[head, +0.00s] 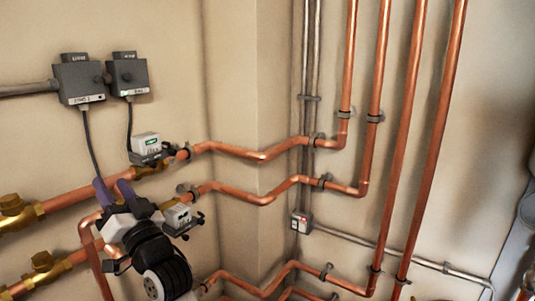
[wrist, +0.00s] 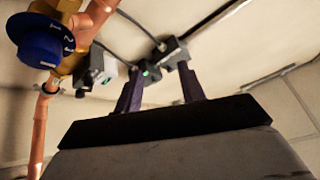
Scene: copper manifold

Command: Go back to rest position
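My gripper (head: 114,186) is at the lower left of the head view, raised in front of the copper pipework. Its two purple fingers point up and stand apart, with nothing between them. In the wrist view my gripper (wrist: 161,88) also shows both fingers separated and empty. A small grey valve actuator (head: 178,217) is just right of my gripper. Another actuator with a green display (head: 147,148) is above it on the upper pipe. I cannot tell how far the fingers are from the pipes behind them.
Two grey wall boxes (head: 78,80) (head: 128,75) hang at the upper left with cables running down. A blue numbered knob (wrist: 40,40) sits on a brass valve close to the wrist camera. Vertical copper pipes (head: 402,130) fill the right. Bare wall (head: 240,60) lies between.

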